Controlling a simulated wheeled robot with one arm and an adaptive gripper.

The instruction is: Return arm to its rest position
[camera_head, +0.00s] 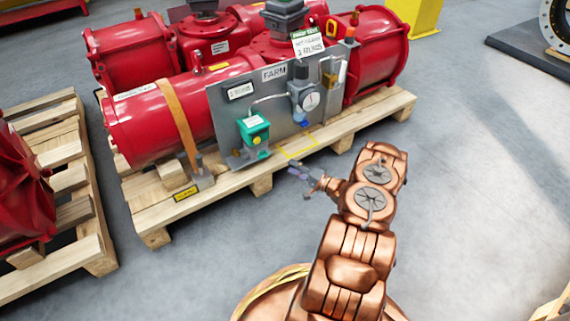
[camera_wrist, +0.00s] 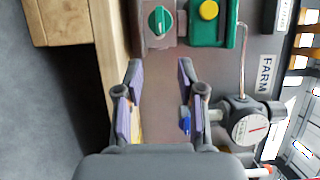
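My copper-coloured arm (camera_head: 350,265) reaches up from the bottom of the head view. My gripper (camera_head: 295,170) is at its end, in front of the grey panel (camera_head: 228,112) of the red valve actuator (camera_head: 150,122). In the wrist view my gripper (camera_wrist: 160,72) has its two fingers spread apart with nothing between the tips. Beyond the tips are a green knob (camera_wrist: 160,20) and a green box with a yellow button (camera_wrist: 208,10). A blue handle (camera_wrist: 185,120) shows close to the right finger; I cannot tell whether they touch.
The actuator lies on a wooden pallet (camera_head: 222,200). A pressure gauge (camera_head: 311,100) is on the panel. Another pallet (camera_head: 62,150) with red equipment stands at left. A yellow stand (camera_head: 415,14) is at the back. The grey floor (camera_head: 470,200) at right is clear.

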